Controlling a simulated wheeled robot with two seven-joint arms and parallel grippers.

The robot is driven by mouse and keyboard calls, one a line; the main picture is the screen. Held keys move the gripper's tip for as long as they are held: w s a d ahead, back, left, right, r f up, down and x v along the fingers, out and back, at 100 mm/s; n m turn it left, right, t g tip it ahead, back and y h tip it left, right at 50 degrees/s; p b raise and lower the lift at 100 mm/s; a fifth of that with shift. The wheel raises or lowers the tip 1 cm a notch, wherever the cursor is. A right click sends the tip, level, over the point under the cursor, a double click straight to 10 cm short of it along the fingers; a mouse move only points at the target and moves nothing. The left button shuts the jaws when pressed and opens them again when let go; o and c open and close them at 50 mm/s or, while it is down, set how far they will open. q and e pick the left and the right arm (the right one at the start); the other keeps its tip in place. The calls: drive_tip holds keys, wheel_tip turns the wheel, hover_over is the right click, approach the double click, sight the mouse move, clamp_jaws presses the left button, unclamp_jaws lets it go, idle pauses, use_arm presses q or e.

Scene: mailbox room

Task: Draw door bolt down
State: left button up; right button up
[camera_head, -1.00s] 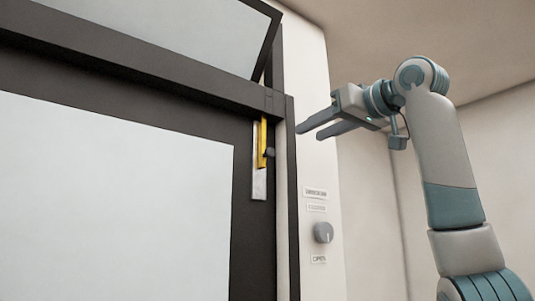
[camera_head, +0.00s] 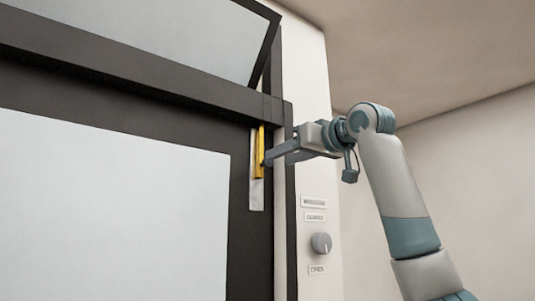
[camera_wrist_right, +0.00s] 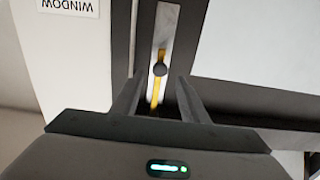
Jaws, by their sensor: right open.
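The yellow door bolt (camera_head: 259,145) stands upright on a pale metal plate (camera_head: 257,197) near the right edge of the dark door frame, its top at the crossbar above. In the right wrist view, which looks upside down, the yellow bolt (camera_wrist_right: 156,92) shows with its dark round knob (camera_wrist_right: 160,68). My right gripper (camera_head: 268,160) is open at the bolt, coming from the right. In the wrist view its two fingers (camera_wrist_right: 158,84) lie on either side of the bolt, with the knob just past the tips. In the head view the gripper hides the knob. My left gripper is not in view.
A grey dial (camera_head: 321,243) with small labels is on the pale wall right of the door. A tilted window panel (camera_head: 170,30) stands open above the crossbar (camera_head: 130,75). The wall to the right is bare.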

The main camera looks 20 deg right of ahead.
drive_tip(key=p+x, duration=0.3)
drive_tip(key=x, duration=0.4)
drive_tip(key=shift+w+p, duration=0.2)
drive_tip(key=shift+p, duration=0.2)
clamp_jaws()
